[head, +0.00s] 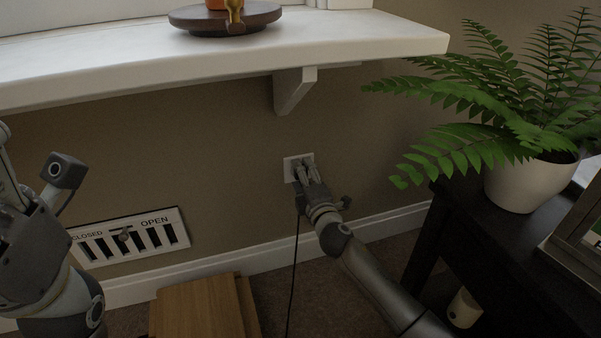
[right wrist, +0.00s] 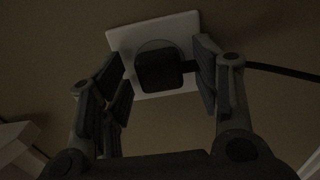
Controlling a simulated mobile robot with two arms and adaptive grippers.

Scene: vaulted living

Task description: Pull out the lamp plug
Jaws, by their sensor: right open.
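A white wall outlet (head: 289,170) sits on the brown wall below the shelf; it also shows in the right wrist view (right wrist: 184,27). The dark lamp plug (right wrist: 158,72) is at the outlet face in the right wrist view. Its black cord (right wrist: 285,71) runs off to the right there, and the cord hangs to the floor in the head view (head: 294,265). My right gripper (head: 305,168) is at the outlet, open, with its fingers (right wrist: 162,76) on either side of the plug. My left gripper (head: 8,175) is at the left edge, partly cut off; its fingertips are unclear.
A white shelf (head: 180,68) with a bracket (head: 292,92) juts out above the outlet. A wall vent (head: 130,238) and a wooden block (head: 195,308) are at lower left. A dark table (head: 470,245) with a potted fern (head: 525,185) stands to the right.

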